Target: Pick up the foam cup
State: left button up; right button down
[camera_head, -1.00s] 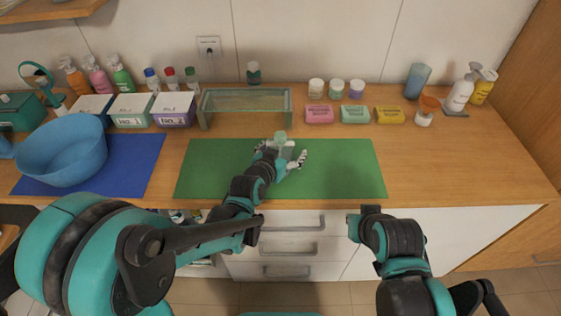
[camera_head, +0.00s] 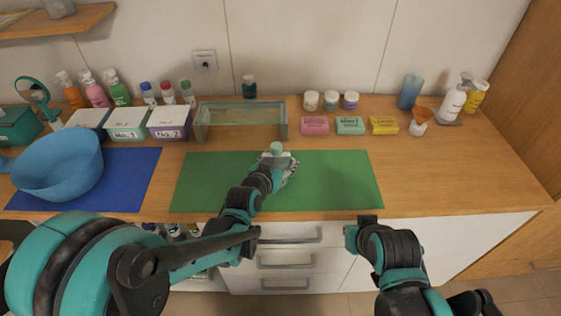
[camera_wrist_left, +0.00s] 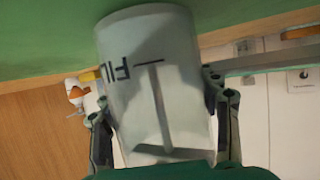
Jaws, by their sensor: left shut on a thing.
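The foam cup (camera_wrist_left: 155,85) is pale and translucent, with dark lettering and a line on its side. It fills the middle of the left wrist view, between the two dark fingers of my left gripper (camera_wrist_left: 160,105). In the head view only its pale greenish top (camera_head: 276,148) shows above my left gripper (camera_head: 280,166), which is shut on it over the green mat (camera_head: 335,185). The gripper and wrist hide its lower part, and I cannot tell whether it touches the mat.
A glass-topped stand (camera_head: 240,113) is behind the mat. Soap bars (camera_head: 349,125) and small jars (camera_head: 330,100) stand right of it, labelled boxes (camera_head: 170,122) left. A blue basin (camera_head: 58,160) sits on a blue mat (camera_head: 130,185). The mat's right half is clear.

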pick_arm(q)
jog(key=shift+r+p, duration=0.4)
jog(key=shift+r, duration=0.35)
jog(key=r, duration=0.1)
jog(key=r+p, duration=0.1)
jog(key=shift+s+d+r, duration=0.15)
jog(key=shift+d+r, duration=0.05)
jog(key=shift+r, duration=0.1)
jog(key=s+d+r+p, duration=0.1)
jog(key=d, duration=0.1)
jog(key=s+d+r+p, duration=0.1)
jog(key=d+r, duration=0.1)
jog(key=s+d+r+p, duration=0.1)
jog(key=s+d, duration=0.1)
jog(key=shift+s+d+r, duration=0.1)
jog(key=shift+d+r, duration=0.15)
jog(key=shift+d, duration=0.1)
jog(key=shift+c, duration=0.2)
jog(key=shift+s+d+r+p, duration=0.4)
jog(key=shift+s+d+r, duration=0.1)
jog(key=shift+d, duration=0.2)
jog(key=shift+s+d+r+p, duration=0.35)
jog(key=shift+d+r, duration=0.1)
jog(key=shift+d, duration=0.25)
